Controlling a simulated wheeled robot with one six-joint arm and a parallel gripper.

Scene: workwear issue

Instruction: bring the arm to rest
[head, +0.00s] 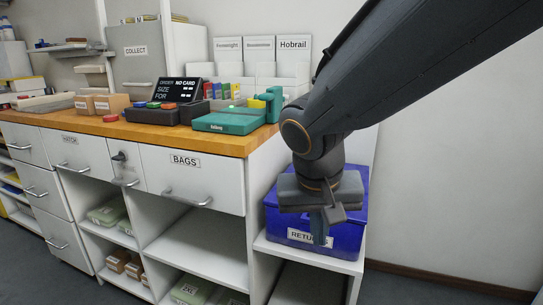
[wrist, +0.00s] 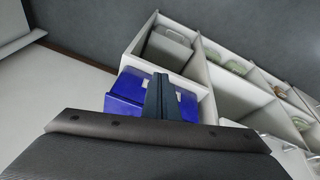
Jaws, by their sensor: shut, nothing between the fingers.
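My gripper (head: 318,226) hangs at the end of my dark arm, fingers pointing down, in front of the blue returns box in the head view. Its fingers are together with nothing between them. In the wrist view the shut fingers (wrist: 161,97) overlap the blue box (wrist: 125,93). The box (head: 346,222) stands on a low white shelf at the right end of the counter, its label partly hidden by my gripper. I cannot tell whether the fingers touch the box.
A wooden counter (head: 215,139) holds a green device (head: 222,122), a dark order display (head: 178,89) and cardboard boxes (head: 108,103). The BAGS drawer (head: 190,182) is shut. Open shelves (head: 205,245) below hold packages. Floor and wall at the right are clear.

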